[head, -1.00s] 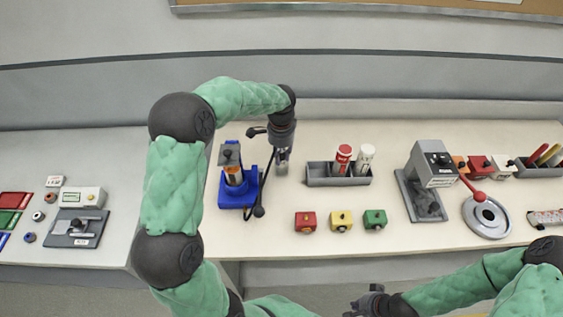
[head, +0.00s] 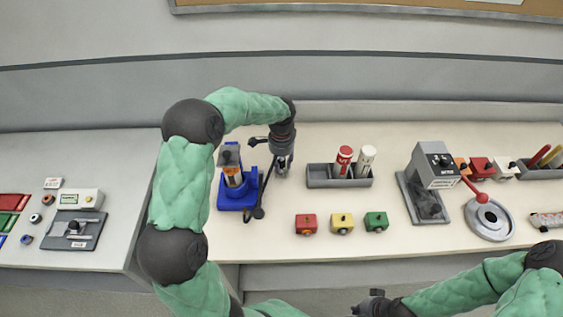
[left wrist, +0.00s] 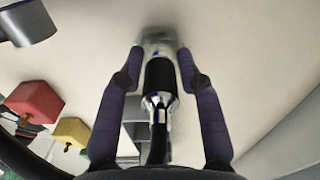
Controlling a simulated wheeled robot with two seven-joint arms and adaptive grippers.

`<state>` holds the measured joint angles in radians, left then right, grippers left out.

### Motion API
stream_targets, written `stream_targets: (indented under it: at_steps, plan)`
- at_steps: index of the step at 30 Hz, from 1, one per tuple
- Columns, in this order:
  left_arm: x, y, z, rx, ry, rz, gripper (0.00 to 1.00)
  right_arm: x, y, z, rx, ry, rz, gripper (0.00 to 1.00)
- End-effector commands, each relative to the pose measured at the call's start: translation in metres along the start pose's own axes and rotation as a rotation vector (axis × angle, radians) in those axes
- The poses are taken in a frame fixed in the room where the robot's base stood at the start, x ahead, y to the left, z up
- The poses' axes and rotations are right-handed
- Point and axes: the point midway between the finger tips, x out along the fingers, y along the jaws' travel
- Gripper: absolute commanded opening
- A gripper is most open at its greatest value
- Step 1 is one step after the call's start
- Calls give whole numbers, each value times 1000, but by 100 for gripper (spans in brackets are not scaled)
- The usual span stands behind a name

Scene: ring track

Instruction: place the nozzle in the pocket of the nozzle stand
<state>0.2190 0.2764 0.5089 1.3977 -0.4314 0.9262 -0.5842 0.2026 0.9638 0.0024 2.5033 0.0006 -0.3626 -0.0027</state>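My left gripper (head: 282,168) points down over the table, right of the blue hose-side unit. In the left wrist view its fingers (left wrist: 160,58) flank the nozzle (left wrist: 159,76), a black and chrome piece with a dark hose at its near end, and appear shut on it at the tips. A pale grey piece, seemingly the nozzle stand (left wrist: 157,36), lies straight beyond the nozzle. The gripper mostly hides it in the head view. Its pocket, and whether the nozzle tip is inside, cannot be made out. My right gripper (head: 370,301) is at the bottom edge; its opening is unclear.
The blue unit (head: 237,196) stands close left of the gripper, with the hose (head: 265,188) hanging between them. A grey tray (head: 320,178) with two bottles stands to the right. Red, yellow and green blocks (head: 341,224) sit in front. A grey press (head: 430,168) stands further right.

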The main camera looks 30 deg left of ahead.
Motion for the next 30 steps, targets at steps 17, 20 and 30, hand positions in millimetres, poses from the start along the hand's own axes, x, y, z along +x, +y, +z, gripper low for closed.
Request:
stream_targets:
  at_steps: [17,20,30]
  plan:
    - [-25,0,-1,0,2,-2,49,-7,-2,0,0,0,0,0]
    - [-45,-1,-1,0,3,-3,49,-12,-4,0,0,0,0,0]
    - [-106,0,0,0,1,-1,49,-26,-9,1,0,0,0,0]
